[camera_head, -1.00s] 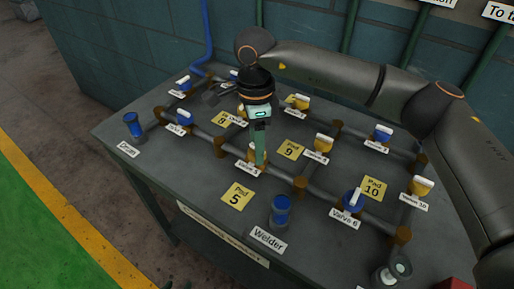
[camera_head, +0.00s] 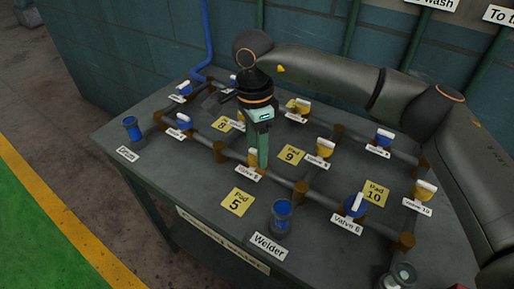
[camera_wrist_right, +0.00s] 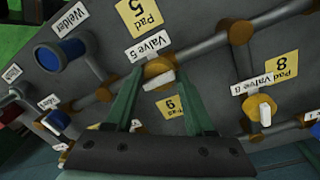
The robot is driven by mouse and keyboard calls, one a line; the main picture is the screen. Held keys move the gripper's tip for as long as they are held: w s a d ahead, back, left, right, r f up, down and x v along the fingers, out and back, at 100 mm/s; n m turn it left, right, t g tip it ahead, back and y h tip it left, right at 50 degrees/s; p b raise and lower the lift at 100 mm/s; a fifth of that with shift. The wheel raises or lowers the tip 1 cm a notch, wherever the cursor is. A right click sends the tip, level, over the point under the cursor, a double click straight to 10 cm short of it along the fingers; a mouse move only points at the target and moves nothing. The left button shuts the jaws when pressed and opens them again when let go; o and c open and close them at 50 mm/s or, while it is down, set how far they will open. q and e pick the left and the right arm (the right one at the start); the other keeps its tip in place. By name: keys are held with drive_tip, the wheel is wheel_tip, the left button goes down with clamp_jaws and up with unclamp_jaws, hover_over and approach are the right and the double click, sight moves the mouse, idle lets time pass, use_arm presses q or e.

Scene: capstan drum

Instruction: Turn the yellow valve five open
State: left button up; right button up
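The yellow valve five (camera_head: 252,156) sits on the middle pipe of the tabletop rig, above the tag "Valve 5". In the right wrist view its yellow body (camera_wrist_right: 158,67) carries a white handle (camera_wrist_right: 159,81) lying roughly along the pipe. My right gripper (camera_head: 263,166) points down at this valve, and its green fingers partly cover the valve in the head view. In the wrist view the fingers of the right gripper (camera_wrist_right: 160,73) are apart, one on each side of the valve. Contact with the handle cannot be told. My left gripper is not in view.
Pad 5 (camera_head: 238,202) lies in front of the valve and pad 9 (camera_head: 291,155) behind it. Yellow valve 8 (camera_wrist_right: 262,108) and blue valve 6 (camera_head: 354,205) are on nearby pipes. A blue Welder cylinder (camera_head: 281,214) stands at the table's front.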

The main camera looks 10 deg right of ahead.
sight(255, 151)
drive_tip(key=o, duration=0.4)
drive_tip(key=shift+r, duration=0.1)
drive_tip(key=r, duration=0.8)
drive_tip(key=w+r, duration=0.1)
drive_tip(key=r, duration=0.3)
drive_tip(key=shift+r, duration=0.15)
drive_tip(key=shift+s+a, duration=0.1)
drive_tip(key=shift+s, duration=0.05)
